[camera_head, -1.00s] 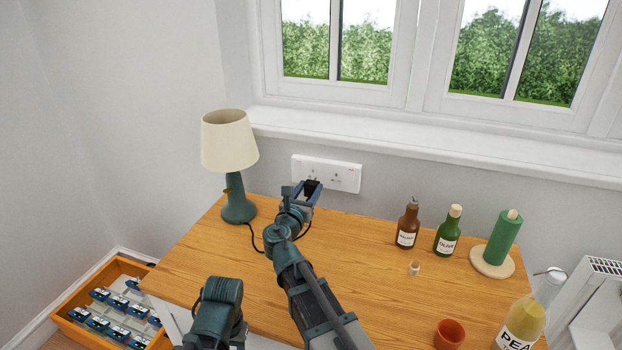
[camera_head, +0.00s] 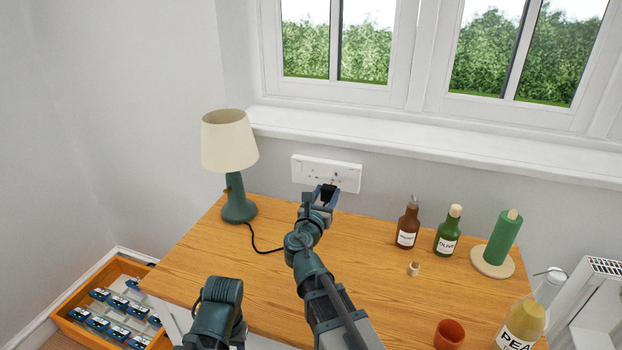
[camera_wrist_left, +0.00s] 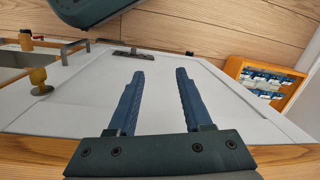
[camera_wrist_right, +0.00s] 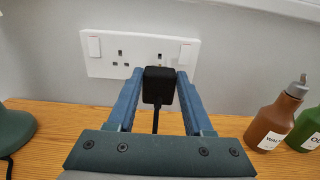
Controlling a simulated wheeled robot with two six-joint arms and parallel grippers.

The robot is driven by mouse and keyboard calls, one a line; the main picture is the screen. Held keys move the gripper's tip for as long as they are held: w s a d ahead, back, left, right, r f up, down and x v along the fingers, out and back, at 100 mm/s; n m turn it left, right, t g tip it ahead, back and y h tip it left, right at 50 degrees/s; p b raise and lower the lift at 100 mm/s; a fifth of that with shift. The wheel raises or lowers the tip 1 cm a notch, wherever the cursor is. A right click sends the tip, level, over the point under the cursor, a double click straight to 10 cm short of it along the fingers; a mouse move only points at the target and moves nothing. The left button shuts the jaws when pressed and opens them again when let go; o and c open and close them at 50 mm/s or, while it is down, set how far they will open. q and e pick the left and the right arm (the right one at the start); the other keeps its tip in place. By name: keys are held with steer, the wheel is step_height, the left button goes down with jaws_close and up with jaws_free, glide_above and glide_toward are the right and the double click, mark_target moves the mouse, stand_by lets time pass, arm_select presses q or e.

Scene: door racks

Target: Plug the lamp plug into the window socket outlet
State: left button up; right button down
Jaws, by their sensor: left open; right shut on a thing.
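The white double socket outlet (camera_head: 326,173) is on the wall below the window sill; it also shows in the right wrist view (camera_wrist_right: 110,57). My right gripper (camera_head: 328,190) is shut on the black lamp plug (camera_wrist_right: 158,84), which has its cord hanging down. The plug is in front of the outlet's right-hand socket and hides part of its holes; whether it touches the outlet I cannot tell. The lamp (camera_head: 230,150) has a cream shade and a green base and stands at the table's left. My left gripper (camera_wrist_left: 160,98) is open and empty, away from the outlet.
A brown bottle (camera_head: 408,224), a green bottle (camera_head: 448,232) and a green roll on a stand (camera_head: 504,238) are right of the arm on the wooden table (camera_head: 210,262). An orange crate (camera_head: 76,338) is at lower left.

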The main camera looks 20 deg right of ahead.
mark_target(327, 191)
steer(key=shift+w+d, duration=0.1)
steer(key=shift+w, duration=0.05)
steer(key=shift+x, duration=1.45)
steer(key=shift+x, duration=1.7)
stand_by(0.5)
steer(key=shift+c, duration=1.1)
jaws_free()
steer(key=v, duration=1.3)
steer(key=shift+s+a, duration=0.25)
steer(key=shift+s, duration=0.05)
steer(key=shift+r, duration=0.1)
